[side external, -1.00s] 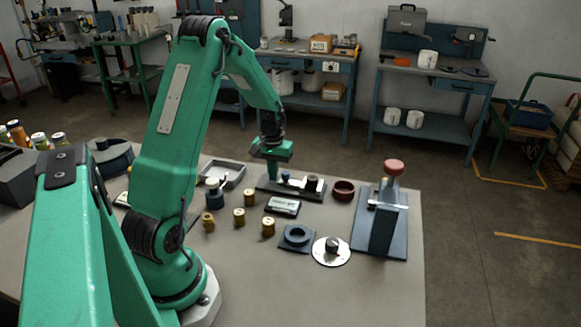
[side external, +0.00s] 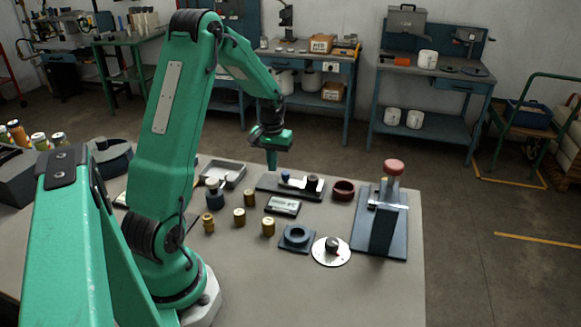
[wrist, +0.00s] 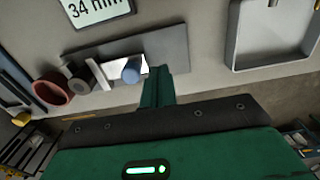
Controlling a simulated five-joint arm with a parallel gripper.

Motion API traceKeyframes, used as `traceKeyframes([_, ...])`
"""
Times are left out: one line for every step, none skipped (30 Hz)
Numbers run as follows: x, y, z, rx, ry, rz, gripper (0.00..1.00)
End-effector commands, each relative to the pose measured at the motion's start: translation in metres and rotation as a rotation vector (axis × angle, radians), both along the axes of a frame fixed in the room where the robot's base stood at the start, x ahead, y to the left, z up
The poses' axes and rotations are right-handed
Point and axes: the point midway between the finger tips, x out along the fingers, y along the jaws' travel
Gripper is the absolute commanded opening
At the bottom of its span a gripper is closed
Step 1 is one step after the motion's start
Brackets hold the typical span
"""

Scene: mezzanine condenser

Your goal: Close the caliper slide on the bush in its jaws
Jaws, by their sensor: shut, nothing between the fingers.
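The caliper stands on a dark flat base (side external: 266,183) near the back of the table, also in the wrist view (wrist: 168,47). It has a pale slide with a blue knob (wrist: 131,71) on it. The dark round bush (wrist: 79,82) stands beside the pale upright jaw (wrist: 97,74). I cannot tell whether that jaw touches the bush; the bush also shows in the side view (side external: 312,183). My gripper (side external: 271,165) is shut and empty, above the knobbed end of the caliper. In the wrist view its fingers (wrist: 160,72) are beside the knob, on the side away from the bush.
A red-brown ring (side external: 343,190) stands just past the bush end. A card marked 34 mm (side external: 282,205) lies in front of the base. A grey tray (side external: 235,172) is to the left, with several brass pieces (side external: 239,216) nearby. A red-topped stand (side external: 394,168) is at right.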

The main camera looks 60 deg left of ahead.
Motion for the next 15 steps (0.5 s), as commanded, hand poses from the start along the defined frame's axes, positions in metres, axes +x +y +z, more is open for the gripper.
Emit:
traceKeyframes([0.000, 0.000, 0.003, 0.001, -0.001, 0.000, 0.00])
traceKeyframes([0.000, 0.000, 0.005, 0.002, -0.002, 0.000, 0.00])
traceKeyframes([0.001, 0.000, 0.008, 0.002, -0.002, 0.000, 0.00])
traceKeyframes([0.001, 0.000, 0.009, 0.002, -0.002, 0.000, 0.00])
traceKeyframes([0.000, 0.000, 0.011, 0.002, -0.002, 0.000, 0.00])
traceKeyframes([0.000, 0.000, 0.013, 0.002, -0.002, 0.000, 0.00])
traceKeyframes([0.000, 0.000, 0.015, 0.002, -0.002, 0.000, 0.00])
traceKeyframes([0.001, 0.000, 0.017, 0.002, -0.002, 0.000, 0.00])
traceKeyframes([0.001, 0.000, 0.019, 0.002, -0.002, 0.000, 0.00])
traceKeyframes([0.001, 0.000, 0.020, 0.002, -0.002, 0.000, 0.00])
traceKeyframes([0.001, 0.000, 0.022, 0.002, -0.002, 0.000, 0.00])
traceKeyframes([0.001, 0.000, 0.024, 0.002, -0.002, 0.000, 0.00])
traceKeyframes([0.000, 0.000, 0.026, 0.001, -0.001, 0.000, 0.00])
traceKeyframes([0.000, 0.000, 0.028, 0.002, -0.002, 0.000, 0.00])
traceKeyframes([0.000, 0.000, 0.030, 0.002, -0.002, 0.000, 0.00])
